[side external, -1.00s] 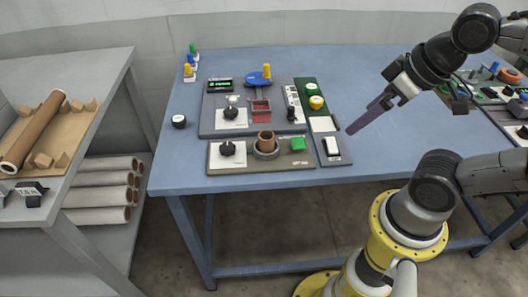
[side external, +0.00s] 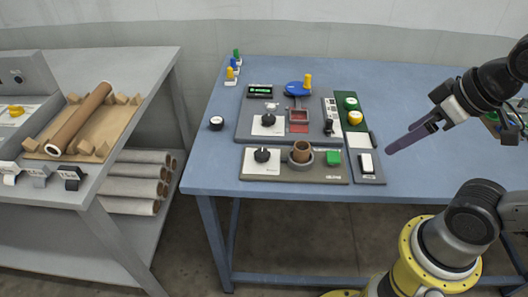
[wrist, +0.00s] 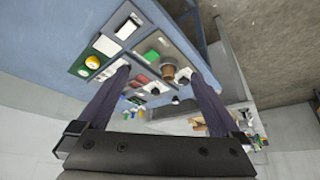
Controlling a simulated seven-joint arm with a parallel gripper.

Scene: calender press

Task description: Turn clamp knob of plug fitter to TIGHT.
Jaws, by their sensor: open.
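The front grey panel (side external: 300,176), which I take to be the plug fitter, has a black knob (side external: 262,155) on a white plate at its left. A brown hollow plug (side external: 301,151) stands in a grey ring in its middle, with a green button (side external: 334,157) to the right. The knob's pointer and markings are too small to read. My gripper (side external: 406,138) is open and empty, above the table to the right of the panels. In the wrist view my gripper (wrist: 158,74) spreads its fingers, and the plug (wrist: 168,73) shows between them at a distance.
Behind is a second panel (side external: 243,131) with another black knob (side external: 268,119), a small display and a blue disc. A green board (side external: 345,122) and a white rocker switch (side external: 367,162) lie between the panels and my gripper. A shelf bench (side external: 135,120) stands left, across a gap.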

